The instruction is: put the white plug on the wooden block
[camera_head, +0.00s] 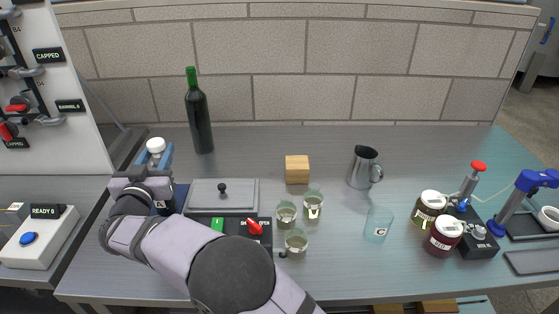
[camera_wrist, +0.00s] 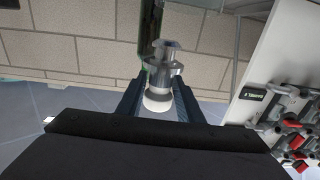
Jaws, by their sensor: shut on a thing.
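My gripper (camera_head: 156,160) is at the left of the bench and is shut on the white plug (camera_head: 155,145). The plug's white top shows above the blue fingers in the head view. In the wrist view the plug (camera_wrist: 157,102) sits between the two fingers, its white rounded part nearer the camera and a grey metal part beyond. The wooden block (camera_head: 297,172) stands on the bench right of the gripper, near the middle, with its top bare. It does not show in the wrist view.
A green bottle (camera_head: 199,120) and a grey lidded box (camera_head: 222,195) stand between gripper and block. Several small glasses (camera_head: 286,213) stand in front of the block. A metal jug (camera_head: 363,168) is to its right. Two jars (camera_head: 430,206) are farther right.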

